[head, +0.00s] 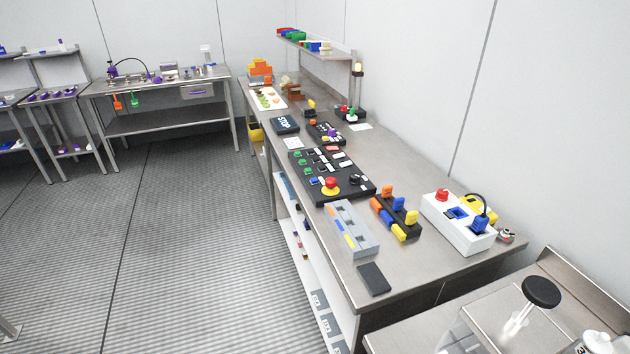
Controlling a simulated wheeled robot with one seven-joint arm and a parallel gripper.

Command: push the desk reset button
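A black control panel (345,193) lies on the long steel desk (400,150). It carries a red mushroom button (331,182) on a yellow base, a blue button (315,181), several green buttons (300,166) and black switches. Labels are too small to read, so I cannot tell which one is the reset button. A white box (462,236) near the desk's front right also has a red button (442,194), a blue socket and a blue plug with a black cable. My gripper is not in view.
A grey slotted block (350,228), a dark flat pad (374,279) and a black rack (398,219) with coloured pieces lie nearby. A steel bench stands at lower right. The floor (170,240) left of the desk is clear.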

